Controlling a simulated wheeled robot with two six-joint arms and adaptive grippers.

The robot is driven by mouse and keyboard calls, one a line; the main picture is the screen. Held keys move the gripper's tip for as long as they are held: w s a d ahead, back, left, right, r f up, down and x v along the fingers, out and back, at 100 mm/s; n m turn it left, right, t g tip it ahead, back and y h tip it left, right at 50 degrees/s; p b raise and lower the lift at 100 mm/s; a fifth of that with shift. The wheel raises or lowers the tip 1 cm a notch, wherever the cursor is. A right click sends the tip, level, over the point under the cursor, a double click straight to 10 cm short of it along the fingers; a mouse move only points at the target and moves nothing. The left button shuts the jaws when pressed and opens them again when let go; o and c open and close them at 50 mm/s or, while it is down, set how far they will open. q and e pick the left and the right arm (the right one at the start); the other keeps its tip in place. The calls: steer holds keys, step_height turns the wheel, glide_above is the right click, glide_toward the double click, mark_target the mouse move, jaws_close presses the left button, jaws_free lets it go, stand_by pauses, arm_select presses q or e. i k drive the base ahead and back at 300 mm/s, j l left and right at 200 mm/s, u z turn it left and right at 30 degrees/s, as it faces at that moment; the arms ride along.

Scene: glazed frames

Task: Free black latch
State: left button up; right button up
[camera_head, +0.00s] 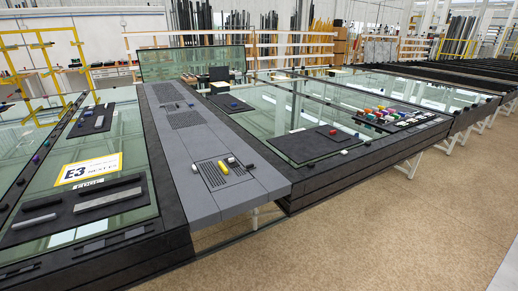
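Neither of my grippers shows in the head view. I cannot pick out the black latch with certainty. A small black piece (249,168) lies at the right edge of a slotted grille (213,179) on the grey walkway panel (232,201). A yellow piece (222,167) and a white piece (230,159) lie on the same grille. Any latch fixing is too small to make out.
Glazed frames (118,140) with dark borders lie on both sides of the grey panel. A dark board (305,147) and several coloured blocks (385,113) are on the right one. The brown floor (390,220) at front right is clear.

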mark_target(251, 166)
steer(key=u, duration=0.85)
steer(key=i+l+u, duration=0.1)
steer(key=l+u, duration=0.3)
steer(key=l, duration=0.15)
steer(key=l+u, duration=0.85)
steer(key=l, duration=0.25)
